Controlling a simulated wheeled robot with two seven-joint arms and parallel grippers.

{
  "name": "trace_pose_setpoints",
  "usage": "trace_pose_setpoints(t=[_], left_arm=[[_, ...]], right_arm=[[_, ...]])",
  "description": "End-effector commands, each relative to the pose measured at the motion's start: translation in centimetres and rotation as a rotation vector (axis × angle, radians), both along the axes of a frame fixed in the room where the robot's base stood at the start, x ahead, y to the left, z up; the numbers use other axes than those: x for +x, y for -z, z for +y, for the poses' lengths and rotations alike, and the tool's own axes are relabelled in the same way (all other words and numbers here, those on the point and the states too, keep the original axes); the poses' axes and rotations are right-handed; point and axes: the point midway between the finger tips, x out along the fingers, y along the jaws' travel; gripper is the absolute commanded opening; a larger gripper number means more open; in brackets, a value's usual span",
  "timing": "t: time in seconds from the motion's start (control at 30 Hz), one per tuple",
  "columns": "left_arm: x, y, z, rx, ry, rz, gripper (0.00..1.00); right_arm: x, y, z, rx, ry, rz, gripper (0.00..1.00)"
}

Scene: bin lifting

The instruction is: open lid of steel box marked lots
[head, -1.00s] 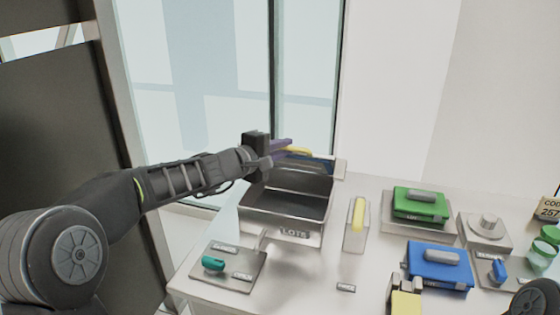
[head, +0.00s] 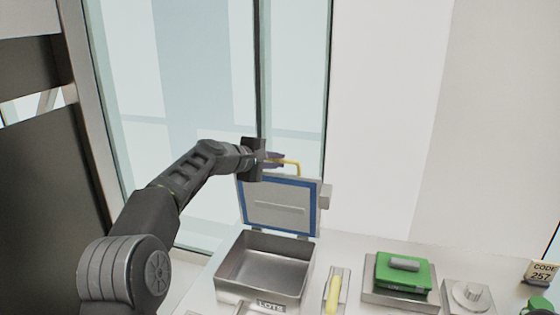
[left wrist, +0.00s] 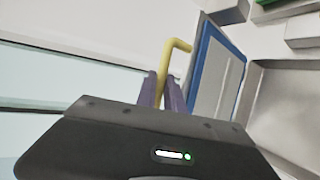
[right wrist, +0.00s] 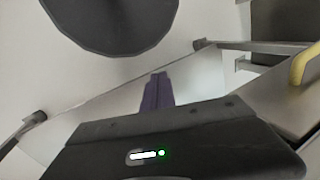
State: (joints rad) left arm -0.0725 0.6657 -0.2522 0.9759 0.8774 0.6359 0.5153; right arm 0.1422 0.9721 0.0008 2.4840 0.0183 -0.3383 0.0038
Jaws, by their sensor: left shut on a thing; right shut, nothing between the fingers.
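The steel box (head: 262,283) marked LOTS stands open at the left of the table, and its inside looks empty. Its lid (head: 281,207), grey with a blue border on the inner face, stands about upright at the box's back edge; it also shows in the left wrist view (left wrist: 213,88). A yellow handle (head: 294,163) is on the lid's top. My left gripper (head: 277,160) is shut on this handle; its purple fingers hold the handle in the left wrist view. My right gripper (right wrist: 157,92) is shut and empty in the right wrist view, out of the head view.
A block with a yellow handle (head: 333,290) stands right of the box. A green-lidded case (head: 403,272), a steel piece with a round knob (head: 468,293) and a CODE 257 sign (head: 541,272) are further right. Glass panes stand behind the box.

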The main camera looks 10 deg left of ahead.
Motion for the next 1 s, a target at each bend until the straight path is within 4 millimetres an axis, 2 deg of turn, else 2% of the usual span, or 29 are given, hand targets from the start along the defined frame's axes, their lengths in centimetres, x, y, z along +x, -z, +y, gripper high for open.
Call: trace_pose_setpoints(t=[0.13,0.63,0.67,0.7,0.9,1.0], left_arm=[[0.60,-0.12,0.35,0.002,0.001,0.035,0.00],[0.84,0.05,0.48,0.001,0.003,0.057,0.00],[0.83,0.05,0.47,0.001,0.003,0.057,0.13],[0.82,0.05,0.46,0.000,0.003,0.056,0.17],[0.84,-0.05,0.49,0.000,0.003,0.054,0.33],[0.84,-0.09,0.51,0.001,0.002,0.054,0.34]], right_arm=[[0.00,-0.66,-0.08,-0.002,0.000,0.003,0.00],[0.00,-0.75,-0.13,-0.003,0.000,0.003,0.00],[0.00,-0.75,-0.13,-0.003,0.000,0.003,0.00],[0.00,-0.75,-0.13,-0.003,0.000,0.003,0.00],[0.01,-0.76,-0.12,-0.003,0.000,0.003,0.00],[0.01,-0.76,-0.12,-0.003,0.000,0.003,0.00]])
